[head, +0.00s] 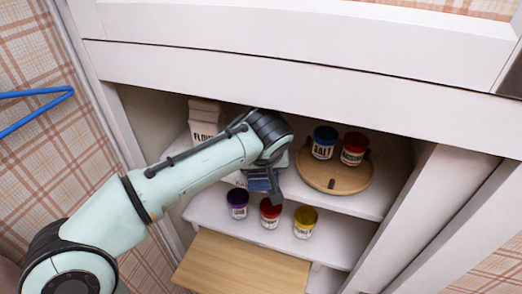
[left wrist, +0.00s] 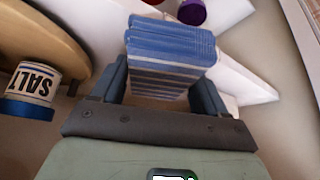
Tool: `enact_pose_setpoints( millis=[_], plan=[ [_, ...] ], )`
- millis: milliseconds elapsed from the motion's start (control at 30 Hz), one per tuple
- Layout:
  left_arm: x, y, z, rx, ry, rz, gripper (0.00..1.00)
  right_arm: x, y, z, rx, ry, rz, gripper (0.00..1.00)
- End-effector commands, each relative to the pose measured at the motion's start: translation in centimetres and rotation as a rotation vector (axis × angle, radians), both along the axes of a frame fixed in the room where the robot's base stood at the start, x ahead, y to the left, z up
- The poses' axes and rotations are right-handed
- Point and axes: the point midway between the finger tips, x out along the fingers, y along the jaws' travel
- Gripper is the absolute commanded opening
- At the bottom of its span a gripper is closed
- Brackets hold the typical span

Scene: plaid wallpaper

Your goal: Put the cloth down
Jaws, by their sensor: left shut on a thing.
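A folded blue cloth with pale stripes (left wrist: 168,58) is held between the two fingers of my left gripper (left wrist: 158,80) in the left wrist view. In the head view my left gripper (head: 262,180) reaches into the white cabinet, in front of the shelves, above the small jars and left of the round wooden board. Only a bit of the cloth's blue may show there, and the gripper hides most of it. I cannot tell whether the cloth touches a shelf. My right gripper is in neither view.
A salt jar (head: 324,143) and a red-lidded jar (head: 354,149) stand on the round wooden board (head: 325,185). A flour bag (head: 205,120) stands at the back left. Purple (head: 237,204), red (head: 270,212) and yellow (head: 305,221) jars stand on the lower shelf (head: 340,243). A wooden board (head: 240,264) lies below.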

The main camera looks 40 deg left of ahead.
Motion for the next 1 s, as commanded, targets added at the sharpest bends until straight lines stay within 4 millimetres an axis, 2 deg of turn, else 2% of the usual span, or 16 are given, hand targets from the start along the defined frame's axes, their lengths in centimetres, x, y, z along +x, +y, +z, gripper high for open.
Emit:
enact_pose_setpoints(
  millis=[333, 800, 833, 900, 1000],
  plan=[
    [3.7, 3.1, 0.2, 0.001, -0.001, 0.001, 0.5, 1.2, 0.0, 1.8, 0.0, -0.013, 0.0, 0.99],
    [3.5, 3.0, -1.1, 0.001, 0.001, 0.0, 0.5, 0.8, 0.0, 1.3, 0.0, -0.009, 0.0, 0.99],
    [3.5, 3.0, -1.1, 0.001, 0.001, 0.0, 0.77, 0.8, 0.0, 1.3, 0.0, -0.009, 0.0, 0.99],
    [3.6, 3.0, -1.0, 0.001, 0.001, 0.0, 0.99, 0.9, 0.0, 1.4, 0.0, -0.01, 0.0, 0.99],
    [3.5, 3.1, -1.0, 0.002, 0.001, 0.0, 0.99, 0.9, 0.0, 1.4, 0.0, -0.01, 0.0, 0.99]
  ],
)
